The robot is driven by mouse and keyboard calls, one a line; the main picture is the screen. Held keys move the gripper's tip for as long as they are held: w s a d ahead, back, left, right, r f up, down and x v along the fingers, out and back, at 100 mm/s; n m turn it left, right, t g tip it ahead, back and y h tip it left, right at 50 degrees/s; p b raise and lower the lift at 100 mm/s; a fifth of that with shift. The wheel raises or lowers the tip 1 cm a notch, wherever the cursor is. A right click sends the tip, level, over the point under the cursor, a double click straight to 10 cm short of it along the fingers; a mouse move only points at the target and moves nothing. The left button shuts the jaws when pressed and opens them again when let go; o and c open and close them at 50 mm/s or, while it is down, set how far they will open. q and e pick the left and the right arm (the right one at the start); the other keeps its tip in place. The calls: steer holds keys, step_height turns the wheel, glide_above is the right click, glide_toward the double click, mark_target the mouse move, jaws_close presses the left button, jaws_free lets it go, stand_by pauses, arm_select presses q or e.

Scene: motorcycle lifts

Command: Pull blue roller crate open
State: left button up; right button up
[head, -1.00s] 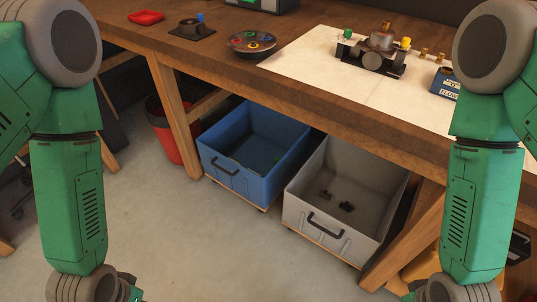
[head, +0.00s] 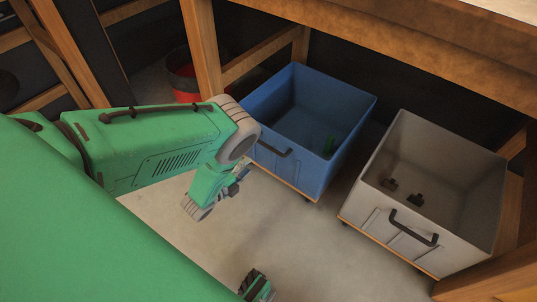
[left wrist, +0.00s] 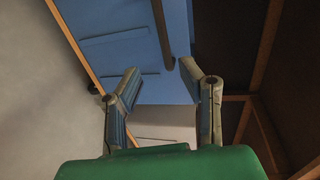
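The blue roller crate (head: 312,164) stands on the floor under the bench in the head view, with a dark bar handle (head: 274,149) on its front. My left gripper (head: 241,175) is close in front of the crate's front wall, near the handle. In the left wrist view the left gripper (left wrist: 168,78) is open and empty, with the handle (left wrist: 162,34) ahead between the finger lines, not clasped. A green and dark part at the bottom edge seems to be my right gripper (head: 257,287); its fingers are unclear.
A grey crate (head: 385,226) with small dark parts inside stands to the right of the blue one. Wooden bench legs (head: 204,45) flank the space, and a red bin (head: 184,82) is behind on the left. Floor in front is clear.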

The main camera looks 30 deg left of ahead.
arm_select(q)
steer(key=b, duration=0.3)
glide_toward(269, 148)
steer(key=d+x, duration=0.1)
steer(key=x, duration=0.2)
steer(key=w, duration=0.2)
steer(key=w+f+b, duration=0.1)
steer(key=w, duration=0.1)
steer(key=w+a+f+b, duration=0.1)
steer(key=w, duration=0.1)
steer(key=shift+w+f, duration=0.15)
steer(key=shift+w, duration=0.25)
steer(key=shift+w+d, duration=0.2)
steer(key=shift+w+d+r, duration=0.1)
steer(key=shift+d+r, duration=0.2)
steer(key=shift+d, duration=0.05)
steer(key=shift+a+f, duration=0.2)
steer(key=shift+a, duration=0.1)
jaws_close()
steer(key=shift+a, duration=0.15)
arm_select(e)
step_height(269, 148, down, 6)
steer(key=shift+d, duration=0.45)
